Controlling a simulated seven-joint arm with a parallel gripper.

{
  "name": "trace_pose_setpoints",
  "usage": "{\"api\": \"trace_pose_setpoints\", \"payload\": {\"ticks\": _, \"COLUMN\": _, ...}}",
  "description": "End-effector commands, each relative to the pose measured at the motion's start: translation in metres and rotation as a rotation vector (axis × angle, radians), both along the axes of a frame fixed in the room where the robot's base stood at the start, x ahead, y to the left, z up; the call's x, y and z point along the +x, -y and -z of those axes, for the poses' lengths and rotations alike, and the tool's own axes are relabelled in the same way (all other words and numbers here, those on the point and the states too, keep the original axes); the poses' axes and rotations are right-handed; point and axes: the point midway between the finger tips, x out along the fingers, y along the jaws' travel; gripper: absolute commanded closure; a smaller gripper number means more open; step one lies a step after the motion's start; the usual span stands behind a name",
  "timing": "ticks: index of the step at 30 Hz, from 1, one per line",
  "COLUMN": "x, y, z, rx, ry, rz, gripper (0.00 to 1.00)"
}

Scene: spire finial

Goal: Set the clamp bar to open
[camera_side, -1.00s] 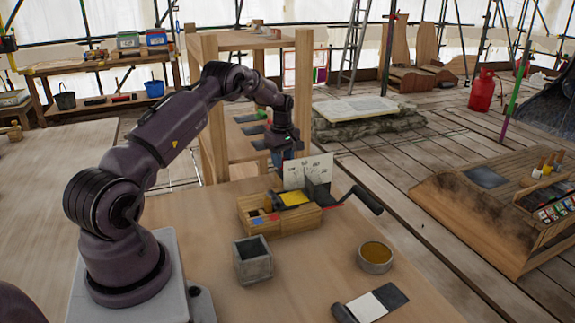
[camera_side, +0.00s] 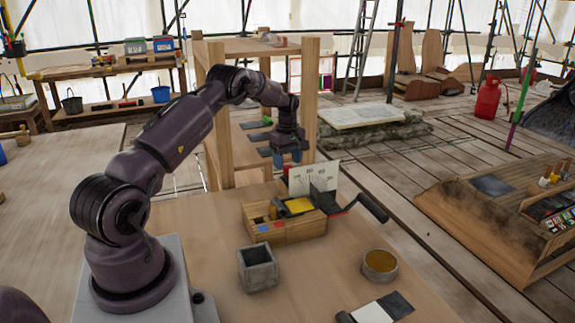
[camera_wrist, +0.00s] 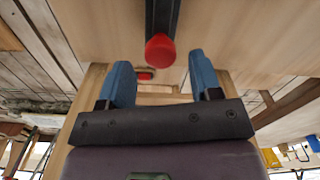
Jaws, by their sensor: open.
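My gripper (camera_side: 288,160) hangs above and behind the wooden box in the side view, pointing down. In the wrist view the two blue fingers of my gripper (camera_wrist: 159,60) are wide apart, with nothing held. A dark bar with a round red end (camera_wrist: 161,49) shows in the gap between them and touches neither finger in the picture. It may be the clamp bar; its depth is hard to judge. The wooden box (camera_side: 302,229) carries a yellow pad (camera_side: 299,205), a white dial card (camera_side: 325,174) and a black crank handle (camera_side: 371,207).
A grey square pot (camera_side: 257,270) stands in front of the box. A round tin (camera_side: 380,265) and a black-and-white strip (camera_side: 372,311) lie to the right. A wooden shelf frame (camera_side: 311,95) rises behind my gripper.

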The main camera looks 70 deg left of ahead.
Motion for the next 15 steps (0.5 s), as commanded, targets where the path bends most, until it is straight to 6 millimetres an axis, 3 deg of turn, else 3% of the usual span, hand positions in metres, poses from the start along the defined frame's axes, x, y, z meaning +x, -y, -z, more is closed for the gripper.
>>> {"api": "trace_pose_setpoints", "payload": {"ticks": 9, "x": 0.001, "y": 0.0, "z": -0.072, "rx": 0.005, "ry": 0.004, "rz": 0.001, "gripper": 0.42}}
{"api": "trace_pose_setpoints", "payload": {"ticks": 15, "x": 0.0, "y": 0.0, "z": -0.101, "rx": 0.004, "ry": 0.003, "rz": 0.001, "gripper": 0.42}}
